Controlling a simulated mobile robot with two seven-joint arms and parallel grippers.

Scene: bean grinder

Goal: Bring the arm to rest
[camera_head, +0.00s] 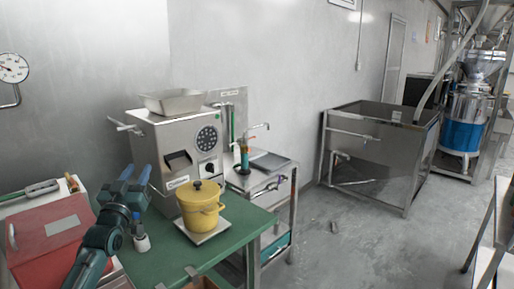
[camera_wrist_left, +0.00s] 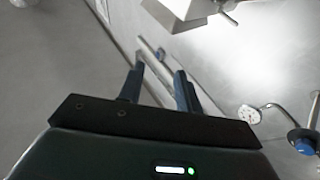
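My left gripper (camera_head: 135,174) is above the left part of the green table, in front of the steel grinder (camera_head: 155,140) and left of the yellow pot. In the left wrist view its two blue fingers (camera_wrist_left: 158,85) stand apart, with nothing held between them. My left arm comes in from the lower left of the head view. My right gripper is in neither view.
A lidded yellow pot (camera_head: 200,206) stands on a pale square plate (camera_head: 202,233) on the green table (camera_head: 165,262). A shallow pan (camera_head: 173,102) tops the grinder. A red-lidded box (camera_head: 45,243) is at left. A steel sink (camera_head: 375,150) stands farther right, past open floor.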

